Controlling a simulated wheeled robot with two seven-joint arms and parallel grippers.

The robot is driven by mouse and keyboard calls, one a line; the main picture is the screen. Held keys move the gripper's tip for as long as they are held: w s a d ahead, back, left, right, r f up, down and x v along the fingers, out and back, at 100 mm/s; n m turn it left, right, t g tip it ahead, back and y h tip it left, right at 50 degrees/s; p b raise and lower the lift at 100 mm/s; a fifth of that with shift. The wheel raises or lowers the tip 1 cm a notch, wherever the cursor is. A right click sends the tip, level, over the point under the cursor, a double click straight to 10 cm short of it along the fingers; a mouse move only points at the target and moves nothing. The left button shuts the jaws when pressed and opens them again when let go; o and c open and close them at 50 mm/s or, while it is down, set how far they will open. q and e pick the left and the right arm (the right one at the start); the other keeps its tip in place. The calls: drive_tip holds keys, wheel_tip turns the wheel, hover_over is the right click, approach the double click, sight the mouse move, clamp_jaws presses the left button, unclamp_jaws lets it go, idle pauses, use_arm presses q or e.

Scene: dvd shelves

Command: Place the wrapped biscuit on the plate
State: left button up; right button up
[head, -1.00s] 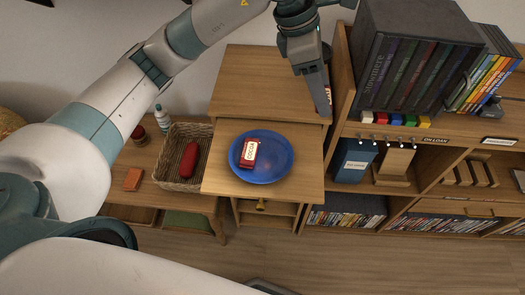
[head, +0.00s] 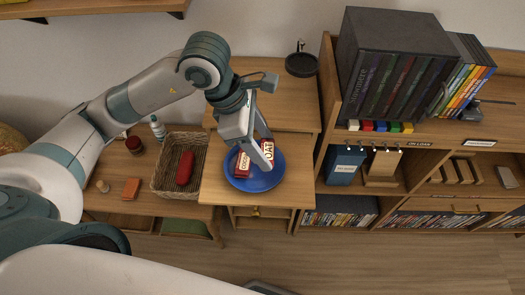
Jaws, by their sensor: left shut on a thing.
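A blue round plate (head: 268,182) sits on a pulled-out wooden board. A red packet labelled COCOA (head: 243,164) lies on the plate's left part. My left gripper (head: 266,156) is above the plate and shut on a red and white wrapped biscuit (head: 267,147) whose label reads OAT. The biscuit is tilted, right beside the cocoa packet. One finger hides part of it, and I cannot tell whether it touches the plate. My right gripper is not in view.
A wicker basket (head: 160,181) with a red item (head: 185,167) stands left of the board. A black pan-like dish (head: 301,65) is at the back. A shelf unit with a dark box set (head: 400,65) rises on the right. The board's front part is clear.

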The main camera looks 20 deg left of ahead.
use_arm(q)
drive_tip(key=shift+f, duration=0.15)
drive_tip(key=shift+f+p, duration=0.75)
drive_tip(key=shift+f, duration=1.15)
drive_tip(key=shift+f+b, duration=0.3)
drive_tip(key=shift+b, duration=0.1)
drive_tip(key=shift+f, duration=0.15)
drive_tip(key=o, duration=1)
